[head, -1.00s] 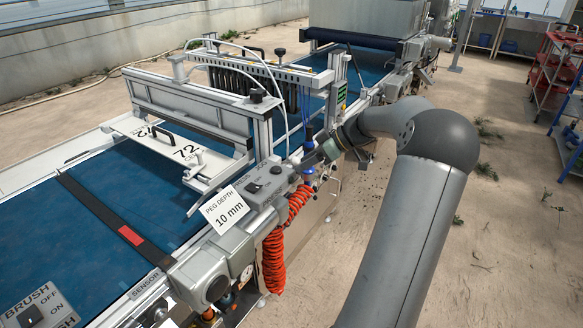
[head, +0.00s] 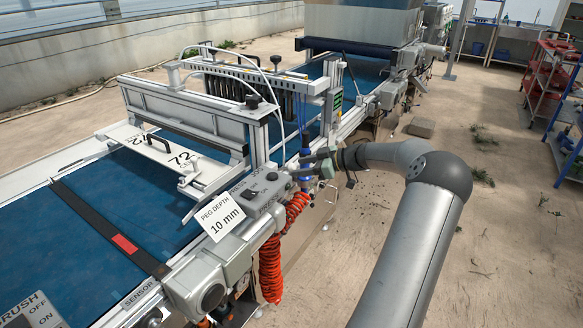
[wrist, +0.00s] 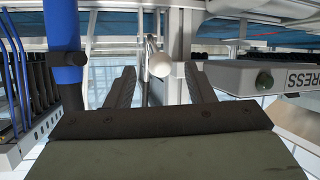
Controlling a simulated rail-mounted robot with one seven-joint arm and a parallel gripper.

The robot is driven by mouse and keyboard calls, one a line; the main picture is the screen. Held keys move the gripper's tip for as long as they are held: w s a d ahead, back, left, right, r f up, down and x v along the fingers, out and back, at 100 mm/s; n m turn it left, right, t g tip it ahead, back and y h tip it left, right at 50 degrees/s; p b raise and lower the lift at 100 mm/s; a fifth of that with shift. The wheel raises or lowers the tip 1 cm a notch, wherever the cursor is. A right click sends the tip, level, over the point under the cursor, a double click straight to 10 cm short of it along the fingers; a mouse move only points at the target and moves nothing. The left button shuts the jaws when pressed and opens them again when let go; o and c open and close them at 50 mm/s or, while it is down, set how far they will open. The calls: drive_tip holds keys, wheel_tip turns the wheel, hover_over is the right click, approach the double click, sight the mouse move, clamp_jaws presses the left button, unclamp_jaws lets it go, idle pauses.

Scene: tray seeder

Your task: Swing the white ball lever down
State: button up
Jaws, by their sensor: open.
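A white ball (wrist: 160,65) on a pale rod shows in the wrist view, in the gap between my two dark fingertips and a little beyond them. The fingers stand apart on its left and right, with no visible contact. My gripper (wrist: 161,82) is open and empty. In the head view my gripper (head: 310,167) is beside the blue fitting, near the right end of the grey control box; the ball cannot be made out clearly there behind the small parts.
A blue cylinder (wrist: 64,50) stands left of my fingers in the wrist view; a box marked PRESS (wrist: 268,76) with a green button is to the right. An orange coiled hose (head: 271,265) hangs below the control box (head: 262,187). The floor to the right is mostly open.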

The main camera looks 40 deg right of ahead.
sight(292, 168)
drive_tip(key=shift+x, duration=2.3)
drive_tip(key=shift+c, duration=0.3)
clamp_jaws()
drive_tip(key=shift+d, duration=0.1)
